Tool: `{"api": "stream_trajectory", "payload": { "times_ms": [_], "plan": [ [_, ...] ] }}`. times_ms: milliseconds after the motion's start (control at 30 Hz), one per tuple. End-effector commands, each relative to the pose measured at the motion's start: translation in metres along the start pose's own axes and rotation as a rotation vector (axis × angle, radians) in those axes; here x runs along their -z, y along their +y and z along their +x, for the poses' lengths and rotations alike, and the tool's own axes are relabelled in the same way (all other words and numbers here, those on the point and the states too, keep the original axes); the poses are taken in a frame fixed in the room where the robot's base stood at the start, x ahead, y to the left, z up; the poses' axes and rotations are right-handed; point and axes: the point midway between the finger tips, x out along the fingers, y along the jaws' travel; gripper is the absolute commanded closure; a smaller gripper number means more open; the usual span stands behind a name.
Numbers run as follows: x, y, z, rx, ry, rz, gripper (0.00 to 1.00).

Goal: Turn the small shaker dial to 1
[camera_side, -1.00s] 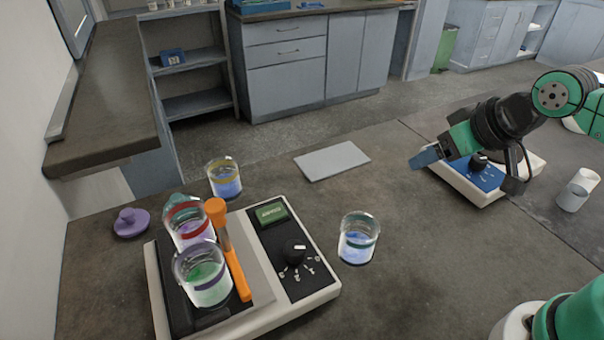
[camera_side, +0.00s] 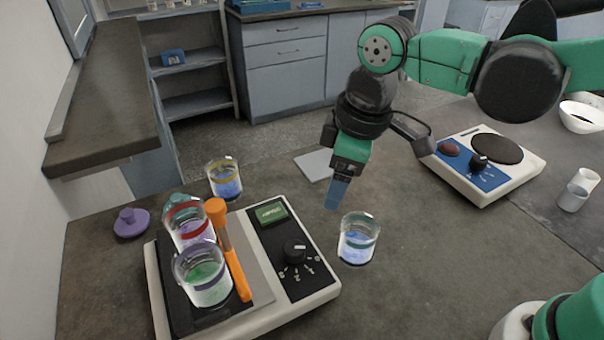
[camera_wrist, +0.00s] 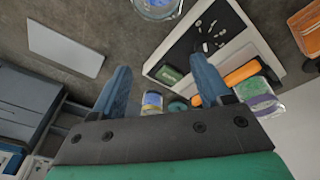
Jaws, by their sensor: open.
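The shaker (camera_side: 322,291) is a white-edged device at the front left in the side view. Its black dial (camera_side: 294,251) sits on a dark panel below a green display (camera_side: 271,213), with several pale marks around its lower side. My gripper (camera_side: 337,195) is open and empty, pointing down above the table, behind and to the right of the dial and apart from it. In the wrist view the gripper's two blue fingers (camera_wrist: 162,90) are spread. The dial panel (camera_wrist: 200,40) shows beyond them, upper right; I cannot read the dial's setting.
A beaker of blue liquid (camera_side: 358,240) stands right of the shaker, close below my gripper. Beakers (camera_side: 203,275) and an orange-capped tube (camera_side: 230,250) are on the shaker's platform. A hotplate (camera_side: 488,190) with its own dial stands at right. A flat grey plate (camera_side: 314,165) lies behind.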

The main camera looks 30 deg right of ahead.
Motion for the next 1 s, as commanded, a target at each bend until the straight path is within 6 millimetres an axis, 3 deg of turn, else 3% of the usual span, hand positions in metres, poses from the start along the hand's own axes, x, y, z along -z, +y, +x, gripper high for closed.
{"api": "stream_trajectory", "payload": {
  "times_ms": [100, 300, 733, 1000],
  "plan": [
    [0.024, -0.030, 0.015, 0.053, -0.083, -0.191, 0.30],
    [0.038, -0.056, 0.029, 0.095, -0.156, -0.346, 0.30],
    [0.031, -0.061, 0.076, 0.099, -0.163, -0.357, 0.30],
    [0.029, -0.061, 0.085, 0.099, -0.162, -0.356, 0.30]
  ]
}}
